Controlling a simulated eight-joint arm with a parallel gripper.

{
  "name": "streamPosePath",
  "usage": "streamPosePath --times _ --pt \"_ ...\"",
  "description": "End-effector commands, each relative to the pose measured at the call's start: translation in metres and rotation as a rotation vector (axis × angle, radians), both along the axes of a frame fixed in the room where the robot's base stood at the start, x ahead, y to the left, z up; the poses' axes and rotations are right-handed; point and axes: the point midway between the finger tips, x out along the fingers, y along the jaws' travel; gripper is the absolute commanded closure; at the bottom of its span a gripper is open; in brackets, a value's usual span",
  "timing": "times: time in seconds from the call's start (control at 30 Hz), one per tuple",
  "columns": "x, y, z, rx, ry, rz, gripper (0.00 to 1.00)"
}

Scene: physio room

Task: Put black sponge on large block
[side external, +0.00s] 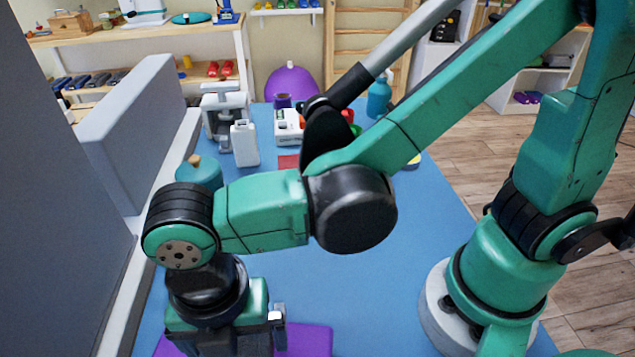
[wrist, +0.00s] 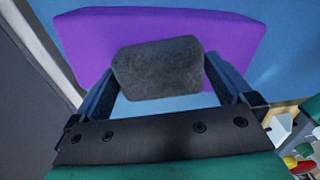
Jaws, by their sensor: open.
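The large block is purple; its far part (wrist: 150,22) fills the upper middle of the wrist view. In the side external view, parts of the purple block (side external: 312,340) show at the bottom edge, behind my wrist. The black sponge (wrist: 158,68), dark grey and rounded, lies between my fingers in the wrist view and overlaps the block's near edge. I cannot tell how much of it rests on the block. My gripper (wrist: 160,80) is open, one finger on each side of the sponge, with small gaps. My arm hides the sponge in the side external view.
A blue mat (side external: 430,240) covers the table. A white bottle (side external: 245,145), a teal jar (side external: 199,172), a purple ball (side external: 291,84) and a teal bottle (side external: 378,97) stand farther back. A grey padded panel (side external: 140,125) borders the left side.

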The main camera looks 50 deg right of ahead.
Motion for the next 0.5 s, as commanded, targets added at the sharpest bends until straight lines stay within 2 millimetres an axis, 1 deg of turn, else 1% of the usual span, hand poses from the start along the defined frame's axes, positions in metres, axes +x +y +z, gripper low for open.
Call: streamPosePath --times 0.17,0.5 --pt "0.000 0.000 0.023 0.000 0.000 0.000 0.00" --pt "0.000 0.000 0.086 0.000 0.000 0.000 0.00"
